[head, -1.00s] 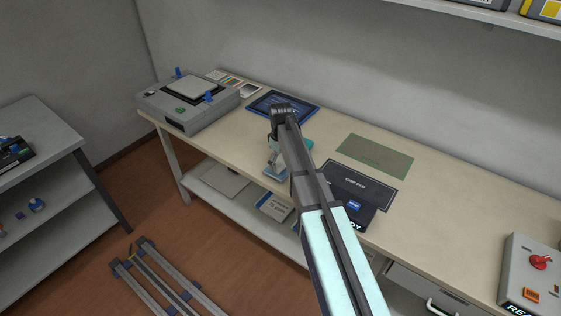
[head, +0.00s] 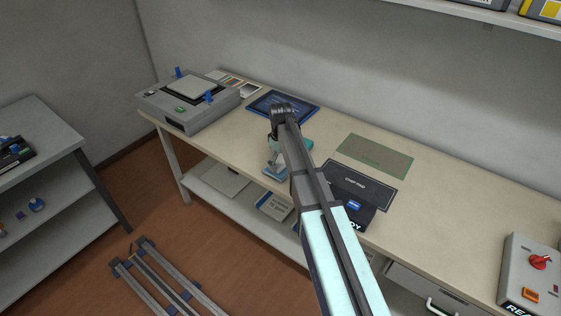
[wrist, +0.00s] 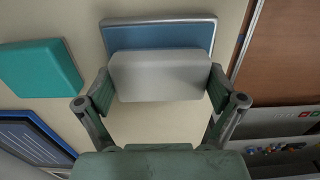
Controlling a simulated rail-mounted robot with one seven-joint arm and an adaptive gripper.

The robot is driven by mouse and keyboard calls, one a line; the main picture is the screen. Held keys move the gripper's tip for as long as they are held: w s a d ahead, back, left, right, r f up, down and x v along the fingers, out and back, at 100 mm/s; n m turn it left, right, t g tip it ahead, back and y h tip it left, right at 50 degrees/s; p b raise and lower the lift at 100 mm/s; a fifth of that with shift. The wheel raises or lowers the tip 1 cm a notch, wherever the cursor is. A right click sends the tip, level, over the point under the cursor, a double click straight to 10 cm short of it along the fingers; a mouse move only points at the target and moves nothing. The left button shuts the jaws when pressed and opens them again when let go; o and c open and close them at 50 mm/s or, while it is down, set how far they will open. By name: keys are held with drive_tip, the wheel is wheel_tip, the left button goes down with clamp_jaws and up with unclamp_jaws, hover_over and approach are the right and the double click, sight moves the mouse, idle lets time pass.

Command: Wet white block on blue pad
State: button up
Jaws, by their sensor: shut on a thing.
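My gripper (wrist: 160,82) is shut on a white block (wrist: 160,75), with one finger at each short end in the wrist view. The blue pad (wrist: 158,34), in a thin pale-rimmed tray, shows behind the block at the top of that view. The block overlaps the lower part of the pad in the picture; whether they touch, I cannot tell. In the head view the pad (head: 272,173) lies near the bench's front edge, below my gripper, partly hidden by my arm.
A teal block (wrist: 40,68) lies left of the pad in the wrist view. A blue-framed panel (head: 283,106), a grey machine (head: 188,102), a green-edged mat (head: 375,156) and a black chip pad (head: 357,185) are on the bench. The bench edge is close to the pad.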

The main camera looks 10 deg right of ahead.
sight(281, 160)
drive_tip(key=shift+r+p, duration=1.85)
drive_tip(key=shift+r, duration=1.65)
